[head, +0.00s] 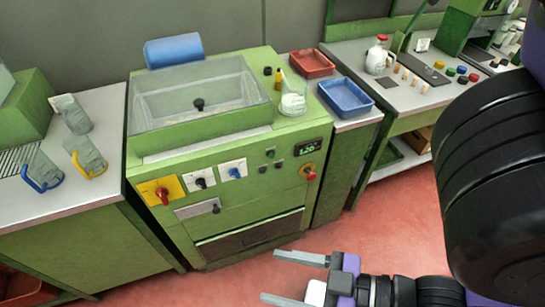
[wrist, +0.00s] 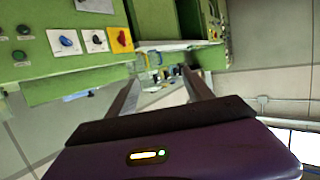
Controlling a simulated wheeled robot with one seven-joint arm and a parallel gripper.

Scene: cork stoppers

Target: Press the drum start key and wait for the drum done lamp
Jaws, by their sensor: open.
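The green drum machine (head: 160,240) stands in the middle of the head view, with a clear lid over its basin. Labels are too small to read, so I cannot tell which is the drum start key or the drum done lamp, or whether one is lit. My gripper (head: 290,279) is open and empty, in front of the machine, low and apart from the panel. In the wrist view the panel appears upside down, with round buttons (wrist: 22,43) at the left edge.
A red stop knob (head: 309,172) sits right of the buttons. A red switch (head: 162,195), a black knob (head: 200,183) and a blue knob (head: 235,173) are to their left. Side benches hold jugs (head: 89,155) and trays (head: 346,97). Open red floor lies before the machine.

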